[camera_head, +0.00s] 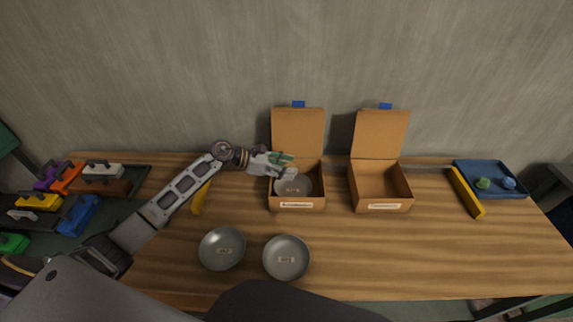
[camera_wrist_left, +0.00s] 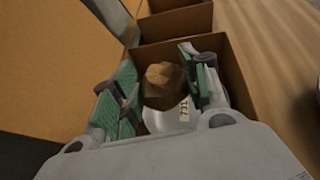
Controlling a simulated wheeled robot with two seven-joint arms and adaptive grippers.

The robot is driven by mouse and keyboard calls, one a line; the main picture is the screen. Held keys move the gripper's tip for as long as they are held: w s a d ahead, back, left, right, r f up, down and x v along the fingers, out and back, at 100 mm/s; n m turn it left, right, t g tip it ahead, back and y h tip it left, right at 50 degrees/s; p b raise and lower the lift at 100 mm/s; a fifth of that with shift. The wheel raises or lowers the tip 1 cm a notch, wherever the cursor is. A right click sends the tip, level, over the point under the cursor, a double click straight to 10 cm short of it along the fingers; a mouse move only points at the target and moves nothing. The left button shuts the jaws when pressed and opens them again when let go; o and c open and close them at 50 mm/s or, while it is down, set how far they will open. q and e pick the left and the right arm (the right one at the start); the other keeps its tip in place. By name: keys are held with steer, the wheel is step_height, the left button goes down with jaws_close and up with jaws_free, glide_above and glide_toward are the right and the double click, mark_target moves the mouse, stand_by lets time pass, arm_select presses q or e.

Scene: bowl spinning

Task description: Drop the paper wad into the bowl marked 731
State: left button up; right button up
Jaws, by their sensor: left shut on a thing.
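My left gripper (camera_head: 287,164) is over the back of the left open cardboard box (camera_head: 298,207). In the head view that grey bowl (camera_head: 293,188) sits inside the left box. The wad cannot be made out in the head view. My right gripper is in neither view.
Two grey labelled bowls (camera_head: 222,249) (camera_head: 286,258) stand on the table in front. A second open box (camera_head: 381,190) on the right looks empty. A yellow bar (camera_head: 467,193) and a blue tray (camera_head: 508,192) with small balls are at the right. Coloured items lie far left.

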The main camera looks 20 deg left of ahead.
arm_select(q)
steer(key=shift+f, duration=0.25)
steer(key=o, duration=0.8)
steer(key=shift+c, duration=0.2)
steer(key=v, duration=1.2)
steer(key=shift+f, duration=0.1)
stand_by(0.4)
steer(key=shift+s, duration=0.15)
